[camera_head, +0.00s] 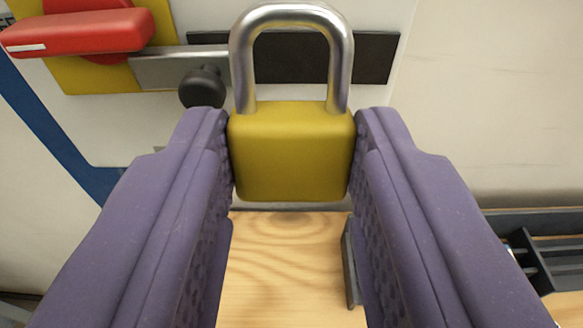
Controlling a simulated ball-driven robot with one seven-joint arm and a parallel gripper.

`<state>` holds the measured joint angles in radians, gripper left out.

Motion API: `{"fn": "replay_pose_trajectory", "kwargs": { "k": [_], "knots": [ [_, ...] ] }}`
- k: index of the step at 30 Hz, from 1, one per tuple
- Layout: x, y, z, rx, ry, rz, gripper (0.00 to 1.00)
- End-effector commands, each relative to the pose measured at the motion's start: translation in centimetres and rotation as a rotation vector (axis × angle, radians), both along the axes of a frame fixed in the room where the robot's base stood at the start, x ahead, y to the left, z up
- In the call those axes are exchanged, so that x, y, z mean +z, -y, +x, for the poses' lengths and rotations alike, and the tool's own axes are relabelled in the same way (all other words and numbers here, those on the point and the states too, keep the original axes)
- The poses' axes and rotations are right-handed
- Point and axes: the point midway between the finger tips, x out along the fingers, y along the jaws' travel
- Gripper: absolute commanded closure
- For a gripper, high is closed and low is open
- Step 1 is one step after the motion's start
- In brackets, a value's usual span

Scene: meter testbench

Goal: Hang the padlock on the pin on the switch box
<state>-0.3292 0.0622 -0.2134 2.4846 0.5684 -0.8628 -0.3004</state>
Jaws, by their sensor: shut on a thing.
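The padlock (291,152) has a yellow body and a silver shackle that points up. My gripper (291,150) is shut on the sides of the padlock body, with a purple finger on each side. The switch box (400,140) is a pale panel behind the padlock. A red rotary handle (80,32) on a yellow plate is at its upper left. A metal bar (180,68) with a black knob (202,86) runs behind the shackle toward a dark slot plate (375,57). The padlock covers part of the bar and plate. I cannot make out the pin for certain.
A wooden surface (285,260) lies below the padlock, with a dark upright strip (351,262) beside the right finger. A black tray or rack (540,245) is at the lower right. A blue stripe (60,140) runs along the left. The pale area at right is clear.

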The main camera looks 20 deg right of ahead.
Motion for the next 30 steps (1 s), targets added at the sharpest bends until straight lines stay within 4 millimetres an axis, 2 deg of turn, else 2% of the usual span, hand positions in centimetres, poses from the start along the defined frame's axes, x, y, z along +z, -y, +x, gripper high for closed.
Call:
{"fn": "replay_pose_trajectory", "kwargs": {
  "k": [30],
  "knots": [
    [-0.4, 1.8, 5.6, -0.001, 0.000, 0.000, 0.94]
  ]
}}
